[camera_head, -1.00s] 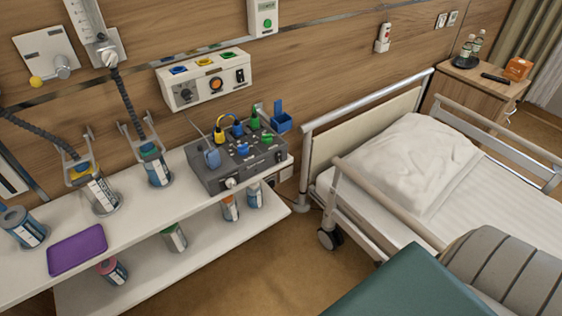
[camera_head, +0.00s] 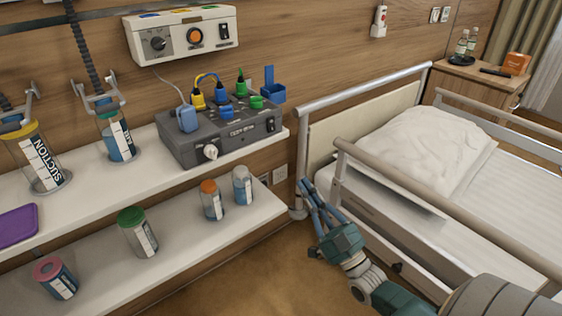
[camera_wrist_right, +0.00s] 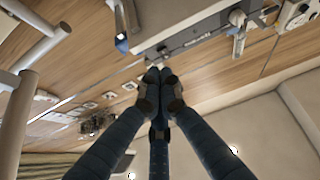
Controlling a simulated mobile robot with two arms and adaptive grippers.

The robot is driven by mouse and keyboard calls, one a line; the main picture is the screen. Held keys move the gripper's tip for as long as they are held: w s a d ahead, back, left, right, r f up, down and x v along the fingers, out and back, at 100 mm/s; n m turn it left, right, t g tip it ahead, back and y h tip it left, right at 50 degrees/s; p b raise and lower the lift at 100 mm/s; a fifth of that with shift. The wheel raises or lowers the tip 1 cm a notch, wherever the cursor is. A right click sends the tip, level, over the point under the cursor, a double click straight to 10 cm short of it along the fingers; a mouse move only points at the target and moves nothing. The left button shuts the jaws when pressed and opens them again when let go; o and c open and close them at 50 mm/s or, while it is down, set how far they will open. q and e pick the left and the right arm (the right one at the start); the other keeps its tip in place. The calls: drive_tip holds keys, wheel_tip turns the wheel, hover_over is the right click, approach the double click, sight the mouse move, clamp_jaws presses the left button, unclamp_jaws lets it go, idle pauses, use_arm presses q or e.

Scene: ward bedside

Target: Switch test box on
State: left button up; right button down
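The test box (camera_head: 222,138) is a dark grey unit on the upper white shelf in the head view. Yellow, blue and green plugs stand on its top. A pale knob (camera_head: 210,152) is on its front left, and a small black switch (camera_head: 271,125) is at the right end of its front. My right gripper (camera_head: 310,190) is beside the bed frame, below and to the right of the box, apart from it. In the wrist view its dark fingers (camera_wrist_right: 160,77) come together with nothing visible between them. My left gripper is not in view.
A white wall unit (camera_head: 183,35) with an orange button hangs above the box. Suction jars stand on the upper shelf and several capped bottles on the lower shelf (camera_head: 180,245). The metal bed rail (camera_head: 365,92) is close to my right gripper. Floor shows between shelf and bed.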

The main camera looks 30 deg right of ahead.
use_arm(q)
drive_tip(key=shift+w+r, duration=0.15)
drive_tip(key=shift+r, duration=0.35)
use_arm(e)
drive_tip(key=r, duration=0.1)
drive_tip(key=s+r+t, duration=0.1)
drive_tip(key=r, duration=0.1)
drive_tip(key=shift+s+a+r+y, duration=0.15)
drive_tip(key=shift+s+r+y, duration=0.05)
drive_tip(key=shift+r+y, duration=0.1)
drive_tip(key=shift+w+r, duration=0.1)
approach(270, 123)
wheel_tip(270, 123, up, 4)
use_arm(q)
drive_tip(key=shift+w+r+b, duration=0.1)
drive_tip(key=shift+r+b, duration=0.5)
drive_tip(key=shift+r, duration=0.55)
use_arm(e)
drive_tip(key=shift+w+a+f, duration=0.1)
drive_tip(key=shift+w+f, duration=0.15)
drive_tip(key=shift+w, duration=0.8)
drive_tip(key=shift+w+a+f, duration=0.1)
drive_tip(key=shift+w+f, duration=0.15)
drive_tip(key=shift+w, duration=0.75)
